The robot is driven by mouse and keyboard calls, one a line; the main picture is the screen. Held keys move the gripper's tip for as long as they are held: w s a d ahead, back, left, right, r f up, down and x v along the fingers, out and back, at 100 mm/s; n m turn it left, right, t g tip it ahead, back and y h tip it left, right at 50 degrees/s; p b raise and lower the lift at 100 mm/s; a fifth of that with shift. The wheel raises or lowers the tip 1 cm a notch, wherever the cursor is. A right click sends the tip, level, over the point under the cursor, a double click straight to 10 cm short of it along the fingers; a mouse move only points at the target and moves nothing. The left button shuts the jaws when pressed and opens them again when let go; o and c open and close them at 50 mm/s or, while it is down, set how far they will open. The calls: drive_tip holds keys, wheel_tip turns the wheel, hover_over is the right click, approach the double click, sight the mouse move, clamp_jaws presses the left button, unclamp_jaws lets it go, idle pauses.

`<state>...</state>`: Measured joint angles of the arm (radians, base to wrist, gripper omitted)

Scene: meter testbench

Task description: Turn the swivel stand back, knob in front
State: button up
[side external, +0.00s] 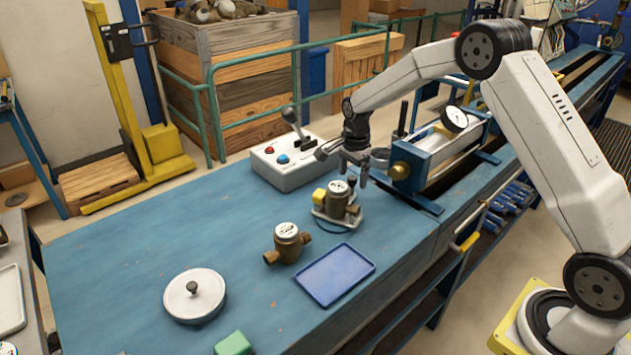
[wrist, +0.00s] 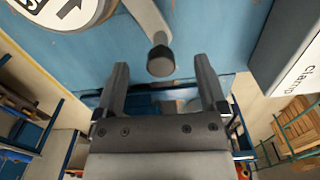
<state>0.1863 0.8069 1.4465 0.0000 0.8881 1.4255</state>
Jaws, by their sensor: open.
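The swivel stand (side external: 322,216) appears to be the small grey base under a brass meter (side external: 341,203) with a white face, mid-bench in the side view. In the wrist view, a grey arm (wrist: 147,22) ends in a dark round knob (wrist: 160,61), beside a large white round face (wrist: 62,12). The knob points toward the bench's far side; I cannot make it out in the side view. My gripper (side external: 356,179) is just behind and above the meter. In the wrist view, its open fingers (wrist: 161,68) are apart, with the knob showing between their tips; contact cannot be judged.
A grey control box (side external: 290,163) with a lever stands left of my gripper; its "clamp" label (wrist: 303,70) shows close on the right. A blue clamping rig (side external: 440,160) stands right. Another brass meter (side external: 288,243), a blue tray (side external: 335,274) and a round lid (side external: 195,297) lie nearer.

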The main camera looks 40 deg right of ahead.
drive_tip(key=shift+s, duration=0.1)
drive_tip(key=shift+s+d, duration=0.15)
drive_tip(key=shift+s, duration=0.45)
drive_tip(key=shift+s, duration=0.25)
drive_tip(key=shift+s+d, duration=0.1)
drive_tip(key=shift+s, duration=1.25)
